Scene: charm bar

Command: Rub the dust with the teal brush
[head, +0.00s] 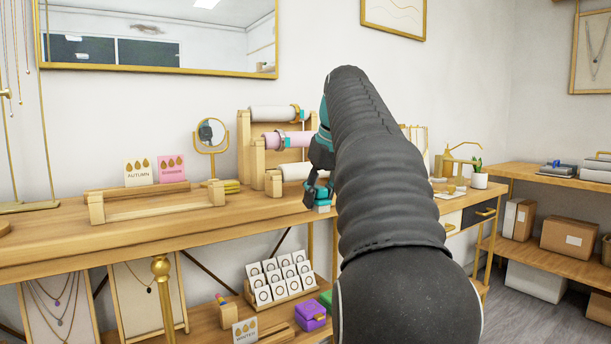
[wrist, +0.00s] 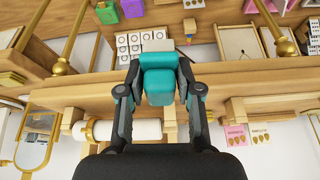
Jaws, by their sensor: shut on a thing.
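My gripper (head: 316,190) is shut on the teal brush (head: 324,196), near the wooden counter's front edge, in front of the roll stand. In the wrist view my gripper (wrist: 160,92) has one dark finger on each side of the teal brush (wrist: 158,68). The brush has a rounded teal body, and a pale underside shows below it in the head view. I cannot make out any dust in either view. My arm hides part of the counter in the head view.
The wooden counter (head: 140,234) carries a stand with rolls (head: 272,113), a round mirror (head: 211,134), two cards and a low wooden rack (head: 140,201). A gold stand (head: 455,160) and plant (head: 478,178) are right of my arm. A ring display (head: 280,280) sits below.

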